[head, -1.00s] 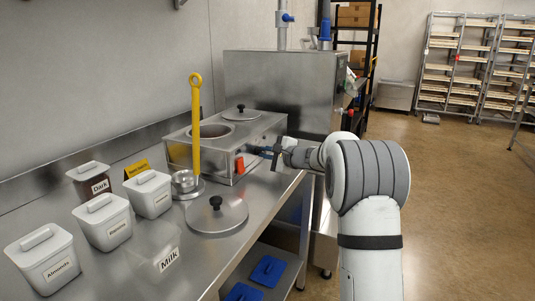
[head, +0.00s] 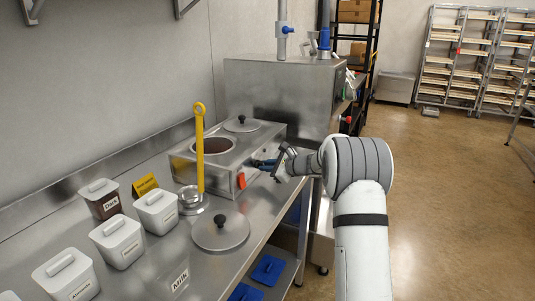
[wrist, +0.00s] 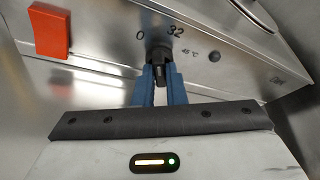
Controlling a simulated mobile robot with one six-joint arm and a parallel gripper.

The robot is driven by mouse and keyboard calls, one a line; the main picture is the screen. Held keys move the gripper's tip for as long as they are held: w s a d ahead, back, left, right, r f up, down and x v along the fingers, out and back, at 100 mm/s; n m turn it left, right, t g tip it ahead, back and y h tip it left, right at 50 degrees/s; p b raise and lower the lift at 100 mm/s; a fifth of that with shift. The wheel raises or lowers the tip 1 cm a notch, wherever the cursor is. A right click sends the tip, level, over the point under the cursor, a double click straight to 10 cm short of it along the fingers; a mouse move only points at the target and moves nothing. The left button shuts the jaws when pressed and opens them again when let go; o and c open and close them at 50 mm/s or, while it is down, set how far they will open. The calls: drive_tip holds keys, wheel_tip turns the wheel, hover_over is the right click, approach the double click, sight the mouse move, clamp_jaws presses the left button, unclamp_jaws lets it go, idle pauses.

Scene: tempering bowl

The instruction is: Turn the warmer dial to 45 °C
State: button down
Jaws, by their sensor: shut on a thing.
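The steel warmer (head: 184,163) stands on the bench with one well open and a lid over the other.
A red switch (wrist: 48,31) is left of the dial, and a small dark round part (wrist: 214,55) is to its right. A yellow-handled ladle (head: 200,150), a loose lid (head: 221,233) and several labelled tubs stand on the bench.

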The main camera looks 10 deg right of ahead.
drive_tip(key=m+g+p, duration=0.1)
drive_tip(key=p, duration=0.2)
drive_tip(key=m+g+y+p, duration=0.1)
drive_tip(key=m+p, duration=0.1)
drive_tip(key=p, duration=0.2)
drive_tip(key=shift+r, duration=0.25)
drive_tip(key=m+g+p, duration=0.1)
drive_tip(key=p, duration=0.1)
drive_tip(key=m+g+y+p, duration=0.1)
drive_tip(key=m+p, duration=0.1)
drive_tip(key=p, duration=0.1)
drive_tip(key=shift+w+d+f, duration=0.1)
drive_tip(key=shift+f, duration=0.1)
drive_tip(key=m+y+p, duration=0.1)
drive_tip(key=m+g+y+p, duration=0.1)
drive_tip(key=m, duration=0.1)
drive_tip(key=shift+w+f, duration=0.1)
drive_tip(key=shift+f, duration=0.25)
drive_tip(key=shift+f+m+g+y, duration=0.1)
drive_tip(key=shift+m+g+y, duration=0.6)
drive_tip(key=shift+m, duration=1)
drive_tip(key=c, duration=1.5)
unclamp_jaws()
drive_tip(key=shift+w+d+r, duration=0.1)
drive_tip(key=shift+r, duration=0.1)
drive_tip(key=b+v, duration=0.2)
drive_tip(key=v, duration=0.5)
drive_tip(key=shift+d, duration=0.4)
